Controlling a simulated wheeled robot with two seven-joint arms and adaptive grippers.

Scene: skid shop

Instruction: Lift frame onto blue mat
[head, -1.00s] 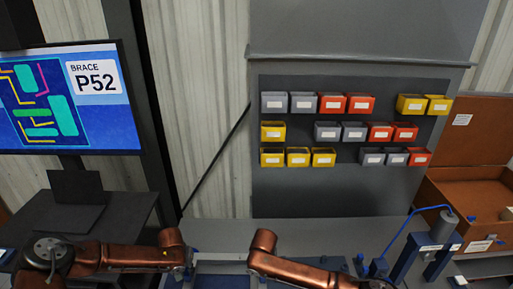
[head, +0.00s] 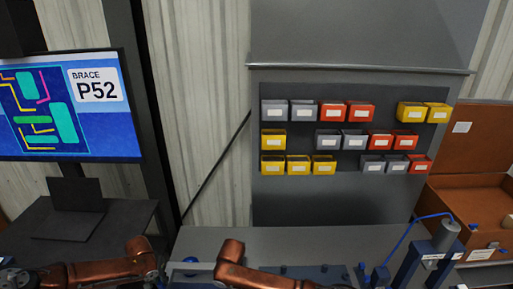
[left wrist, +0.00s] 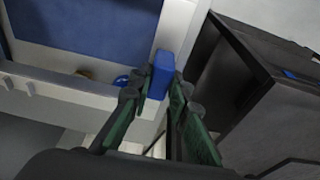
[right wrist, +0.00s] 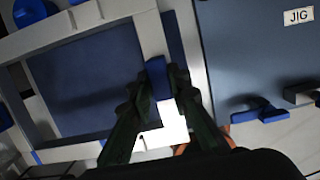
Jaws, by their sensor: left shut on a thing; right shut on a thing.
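The pale grey frame, a rectangle with light bars, shows in the left wrist view (left wrist: 85,88) and the right wrist view (right wrist: 95,30). My left gripper (left wrist: 158,95) is shut on a blue grip block (left wrist: 163,68) at the frame's edge. My right gripper (right wrist: 160,92) is shut on another blue grip block (right wrist: 156,70) on the frame. Dark blue surface (right wrist: 95,85) shows through the frame's opening; I cannot tell whether it is the mat. Whether the frame touches anything below is unclear. In the head view the bottom edge cuts off the hands and most of the frame.
A dark blue-grey jig plate with a JIG label (right wrist: 298,17) lies beside the frame. A blue stand with a grey cylinder (head: 446,236) and an open brown case (head: 470,195) are at right. A dark side table (head: 120,222) is at left. Bins hang on the back panel.

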